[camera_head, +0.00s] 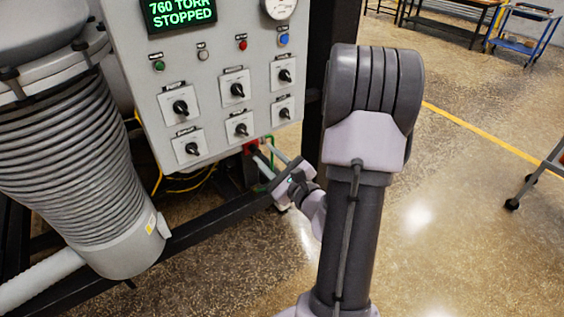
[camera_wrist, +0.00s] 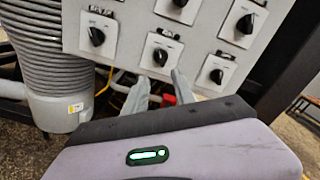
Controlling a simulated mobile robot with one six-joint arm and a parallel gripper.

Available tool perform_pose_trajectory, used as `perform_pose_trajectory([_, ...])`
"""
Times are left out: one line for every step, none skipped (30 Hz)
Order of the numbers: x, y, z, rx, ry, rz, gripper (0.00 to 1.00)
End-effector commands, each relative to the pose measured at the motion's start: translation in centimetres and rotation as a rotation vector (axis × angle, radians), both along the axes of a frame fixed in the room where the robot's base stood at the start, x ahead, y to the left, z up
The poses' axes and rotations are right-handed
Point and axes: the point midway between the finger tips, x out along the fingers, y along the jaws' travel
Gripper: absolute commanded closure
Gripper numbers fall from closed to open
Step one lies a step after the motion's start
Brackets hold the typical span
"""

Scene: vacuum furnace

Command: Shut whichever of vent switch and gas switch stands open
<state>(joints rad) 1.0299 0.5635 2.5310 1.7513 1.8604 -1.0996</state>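A grey control panel (camera_head: 213,62) carries rotary switches with black knobs in two rows. The upper row has a left knob (camera_head: 180,107), a middle knob (camera_head: 237,89) and a right knob (camera_head: 285,76). The lower row has a left knob (camera_head: 192,148), a middle knob (camera_head: 241,129) and a right knob (camera_head: 284,113). Their labels are too small to read, so I cannot tell which are vent and gas, or which stands open. My gripper (camera_head: 267,160) is below the panel's lower edge. In the wrist view its two fingers (camera_wrist: 160,92) are apart, with nothing between them.
The display (camera_head: 180,12) reads 760 TORR, STOPPED. Small coloured buttons and a gauge (camera_head: 279,7) sit above the switches. A ribbed grey bellows (camera_head: 75,150) stands left of the panel, above a dark frame rail (camera_head: 215,230). Floor at right is mostly clear.

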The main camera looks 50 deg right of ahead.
Motion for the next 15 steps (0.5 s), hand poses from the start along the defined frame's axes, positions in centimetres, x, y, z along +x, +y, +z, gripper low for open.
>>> perform_pose_trajectory([-0.8,0.1,1.7,0.011,0.003,-0.004,0.68])
perform_pose_trajectory([-1.4,0.2,1.8,0.013,0.002,-0.005,0.68])
perform_pose_trajectory([-2.1,0.4,2.0,0.016,-0.001,-0.01,0.68])
perform_pose_trajectory([-2.4,0.4,1.9,0.013,0.001,-0.007,0.68])
perform_pose_trajectory([-2.9,0.5,1.8,0.012,0.002,-0.006,0.68])
perform_pose_trajectory([-3.4,0.7,1.7,0.011,0.002,-0.005,0.68])
perform_pose_trajectory([-3.8,0.8,1.6,0.012,0.001,-0.006,0.68])
perform_pose_trajectory([-4.2,0.9,1.6,0.013,0.001,-0.006,0.68])
perform_pose_trajectory([-4.6,1.0,1.5,0.013,-0.002,-0.009,0.68])
perform_pose_trajectory([-5.2,1.1,1.3,0.012,-0.001,-0.01,0.68])
perform_pose_trajectory([-5.8,1.2,1.1,0.011,0.0,-0.012,0.68])
perform_pose_trajectory([-6.3,1.3,1.0,0.009,0.0,-0.01,0.68])
perform_pose_trajectory([-6.6,1.4,0.9,0.007,-0.001,-0.009,0.68])
perform_pose_trajectory([-6.9,1.5,0.8,0.007,-0.001,-0.007,0.68])
perform_pose_trajectory([-7.1,1.6,0.7,0.006,-0.002,-0.008,0.68])
